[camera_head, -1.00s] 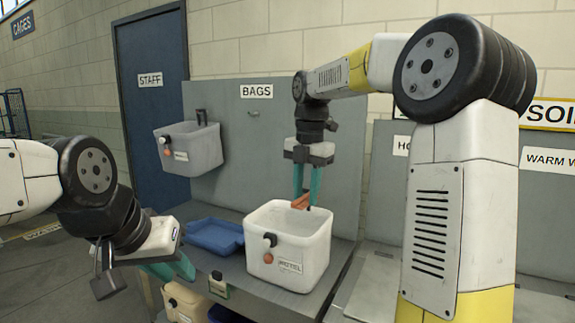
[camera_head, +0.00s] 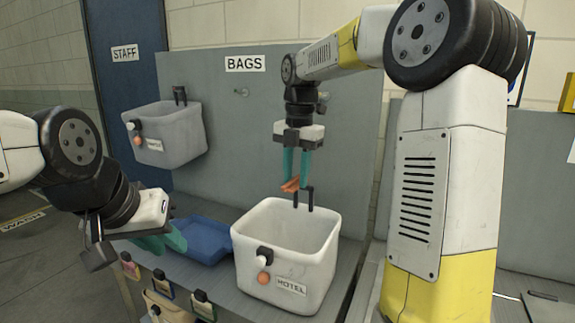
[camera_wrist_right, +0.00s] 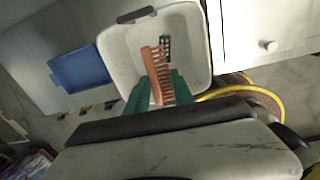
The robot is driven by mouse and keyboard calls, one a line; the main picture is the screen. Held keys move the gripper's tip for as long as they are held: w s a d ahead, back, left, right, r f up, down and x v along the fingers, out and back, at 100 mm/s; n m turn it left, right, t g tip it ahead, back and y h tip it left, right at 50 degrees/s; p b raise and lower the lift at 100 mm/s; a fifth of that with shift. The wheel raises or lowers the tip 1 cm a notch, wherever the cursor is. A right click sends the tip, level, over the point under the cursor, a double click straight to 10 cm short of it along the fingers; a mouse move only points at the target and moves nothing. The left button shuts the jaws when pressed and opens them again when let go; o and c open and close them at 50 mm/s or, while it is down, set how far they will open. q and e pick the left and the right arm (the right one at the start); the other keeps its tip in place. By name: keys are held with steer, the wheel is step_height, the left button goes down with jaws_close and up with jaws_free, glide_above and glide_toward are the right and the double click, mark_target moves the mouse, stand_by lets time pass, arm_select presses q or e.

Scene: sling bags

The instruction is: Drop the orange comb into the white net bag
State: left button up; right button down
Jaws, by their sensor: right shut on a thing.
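The orange comb (camera_head: 291,185) is held in my right gripper (camera_head: 293,178), whose teal fingers point down. In the right wrist view the comb (camera_wrist_right: 153,72) stands out between the fingertips (camera_wrist_right: 160,92), over the opening of the white bag (camera_wrist_right: 120,65).
A grey bag (camera_head: 175,145) hangs on the wall panel at left. A blue tray (camera_head: 205,242) lies on the bench left of the white bag. Several small tagged containers (camera_head: 160,305) line the bench's lower front. A dark piece (camera_wrist_right: 166,45) shows within the white bag's outline.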

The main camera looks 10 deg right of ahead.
mark_target(296, 183)
steer(key=shift+f, duration=1.6)
steer(key=c, duration=1)
jaws_free()
